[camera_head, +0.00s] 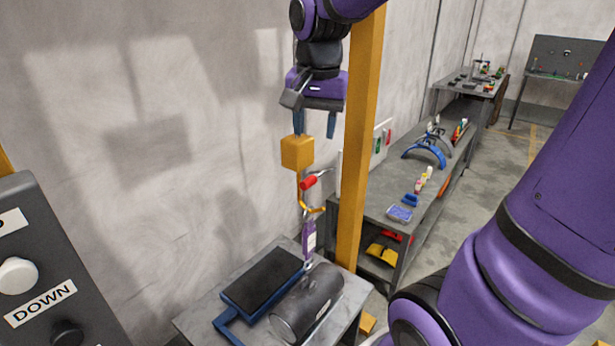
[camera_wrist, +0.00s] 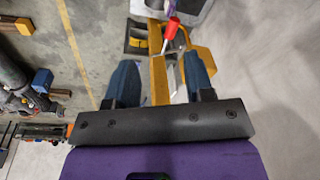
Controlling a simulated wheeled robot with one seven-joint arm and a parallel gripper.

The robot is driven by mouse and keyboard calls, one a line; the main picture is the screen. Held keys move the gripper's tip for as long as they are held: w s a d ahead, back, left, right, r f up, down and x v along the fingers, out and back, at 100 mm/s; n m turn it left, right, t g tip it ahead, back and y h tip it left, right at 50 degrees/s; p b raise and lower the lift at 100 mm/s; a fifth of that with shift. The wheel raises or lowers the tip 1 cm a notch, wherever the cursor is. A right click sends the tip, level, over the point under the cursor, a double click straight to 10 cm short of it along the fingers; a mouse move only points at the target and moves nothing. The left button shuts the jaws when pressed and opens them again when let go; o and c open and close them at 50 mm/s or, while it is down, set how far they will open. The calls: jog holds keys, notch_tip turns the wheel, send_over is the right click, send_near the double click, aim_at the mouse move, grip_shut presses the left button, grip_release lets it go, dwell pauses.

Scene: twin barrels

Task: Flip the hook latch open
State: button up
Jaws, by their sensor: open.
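A hook latch with a red-tipped lever (camera_head: 310,182) sits on a yellow hook (camera_head: 312,208), which hangs below an orange hoist block (camera_head: 297,152). A purple strap (camera_head: 309,240) runs from the hook down to a dark barrel (camera_head: 308,304). My gripper (camera_head: 315,125) points down, open and empty, above the latch. Its left finger is close to the block's top in the head view; contact cannot be told. In the wrist view, the red lever tip (camera_wrist: 173,27) shows beyond the open fingers (camera_wrist: 160,82). Yellow parts show between and behind them there.
A yellow post (camera_head: 358,150) stands just right of my gripper. The barrel lies on a grey table (camera_head: 205,317) beside a blue-framed dark platform (camera_head: 262,280). A control box (camera_head: 45,265) marked DOWN is at lower left. A long workbench (camera_head: 385,200) with parts stands behind the post.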

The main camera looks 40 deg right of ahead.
aim_at(312, 178)
jog(key=w+d+f+m+g, duration=0.25)
jog(key=w+f+m, duration=0.2)
jog(key=w, duration=0.25)
jog(key=shift+m, duration=0.35)
jog(key=f, duration=1)
jog(key=shift+s+d+f, duration=0.2)
jog(key=shift+d+f, duration=0.1)
grip_shut()
